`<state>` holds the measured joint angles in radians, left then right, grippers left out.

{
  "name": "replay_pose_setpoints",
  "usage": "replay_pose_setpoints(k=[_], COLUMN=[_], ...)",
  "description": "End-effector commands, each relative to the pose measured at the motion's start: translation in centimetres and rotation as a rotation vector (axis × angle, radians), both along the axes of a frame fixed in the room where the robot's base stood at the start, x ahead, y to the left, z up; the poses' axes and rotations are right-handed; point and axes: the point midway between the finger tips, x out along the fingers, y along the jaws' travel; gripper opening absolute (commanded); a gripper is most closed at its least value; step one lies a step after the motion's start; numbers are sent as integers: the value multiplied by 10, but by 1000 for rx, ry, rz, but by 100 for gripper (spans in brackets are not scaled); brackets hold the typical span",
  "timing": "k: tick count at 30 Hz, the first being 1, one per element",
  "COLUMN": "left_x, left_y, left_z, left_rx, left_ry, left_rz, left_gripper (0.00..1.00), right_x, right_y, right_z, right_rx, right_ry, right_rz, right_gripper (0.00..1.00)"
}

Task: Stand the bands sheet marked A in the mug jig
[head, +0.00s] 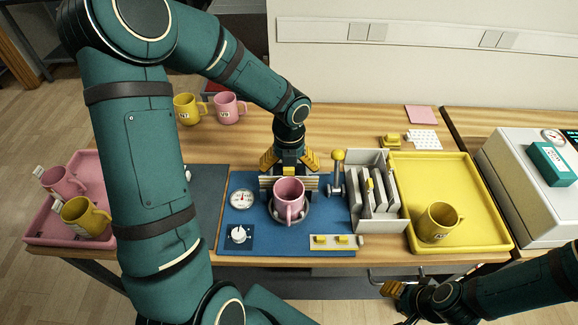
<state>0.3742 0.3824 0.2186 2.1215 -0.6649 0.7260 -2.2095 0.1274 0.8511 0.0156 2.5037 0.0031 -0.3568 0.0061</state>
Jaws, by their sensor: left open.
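A pink mug (289,196) stands on the round jig (275,213) on the blue press mat (340,222). Right behind it is a pale upright panel with horizontal bands (267,183), partly hidden by the mug; I can read no letter on it. My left gripper (290,166) is open just above and behind this panel, its fingers spread to either side. I cannot tell if they touch it. A white rack (400,217) right of the jig holds several upright sheets (378,190), marks unreadable. My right gripper (396,290) is low at the front right, its fingers unclear.
A yellow tray (481,190) holds a yellow mug (438,222). A pink tray (75,241) at left holds a pink and a yellow mug. Two more mugs (228,108) stand at the back. A yellow-knobbed lever (338,156) rises between jig and rack. A white machine (520,180) is at far right.

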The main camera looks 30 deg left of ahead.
Motion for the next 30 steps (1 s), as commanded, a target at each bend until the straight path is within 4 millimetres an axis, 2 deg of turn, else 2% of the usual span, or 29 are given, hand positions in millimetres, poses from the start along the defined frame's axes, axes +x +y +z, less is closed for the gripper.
replay_pose_setpoints(k=[30], left_x=[0], left_y=[0], left_z=[44], left_rx=[0], left_ry=[0], left_rz=[0], left_gripper=[100], right_x=[0], right_y=[0], right_z=[43], right_rx=[0], right_ry=[0], right_rz=[0], right_gripper=[47])
